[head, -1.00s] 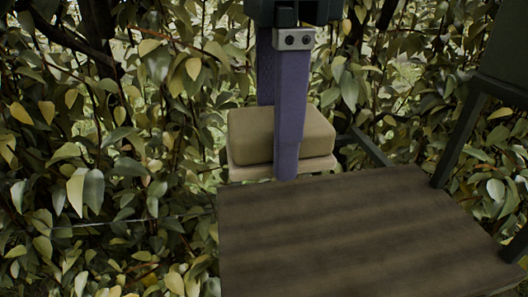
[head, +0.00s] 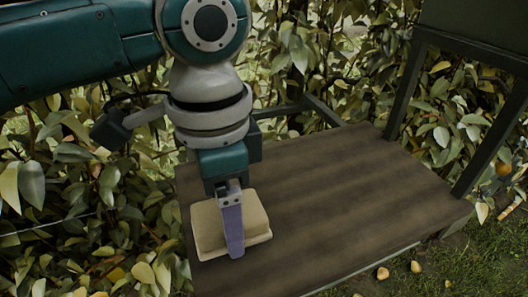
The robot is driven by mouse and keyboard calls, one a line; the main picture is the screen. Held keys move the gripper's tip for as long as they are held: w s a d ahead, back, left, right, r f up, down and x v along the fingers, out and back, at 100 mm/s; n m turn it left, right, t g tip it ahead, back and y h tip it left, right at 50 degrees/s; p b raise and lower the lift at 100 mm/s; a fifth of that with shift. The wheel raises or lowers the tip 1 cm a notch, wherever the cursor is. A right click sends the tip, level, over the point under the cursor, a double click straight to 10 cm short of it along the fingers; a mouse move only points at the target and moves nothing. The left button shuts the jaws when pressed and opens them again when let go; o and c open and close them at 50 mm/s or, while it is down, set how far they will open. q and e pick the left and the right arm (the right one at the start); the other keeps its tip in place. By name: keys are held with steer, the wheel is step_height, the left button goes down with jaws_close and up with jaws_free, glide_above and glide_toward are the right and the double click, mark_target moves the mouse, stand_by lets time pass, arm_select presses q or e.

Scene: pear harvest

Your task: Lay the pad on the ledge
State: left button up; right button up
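The pad (head: 206,230) is a beige block with rounded edges and a thin wider rim at its bottom. It is at the left end of the ledge (head: 330,205), a dark brown wooden board. My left gripper (head: 232,236) points down over the pad, with one purple finger against its near side. The other finger is hidden behind the pad and the gripper body. The pad looks level and lies over the board, close to its left edge. I cannot tell whether its underside touches the wood. My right gripper is not in view.
A dark green metal frame (head: 403,90) stands at the ledge's back right, with a dark box (head: 480,30) above. Dense leafy hedge (head: 60,200) fills the back and left. Several small pears (head: 383,273) lie on the grass (head: 455,265). Most of the board is bare.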

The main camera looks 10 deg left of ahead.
arm_select(q)
steer(key=shift+f, duration=1.25)
steer(key=shift+f, duration=0.1)
steer(key=o, duration=1.1)
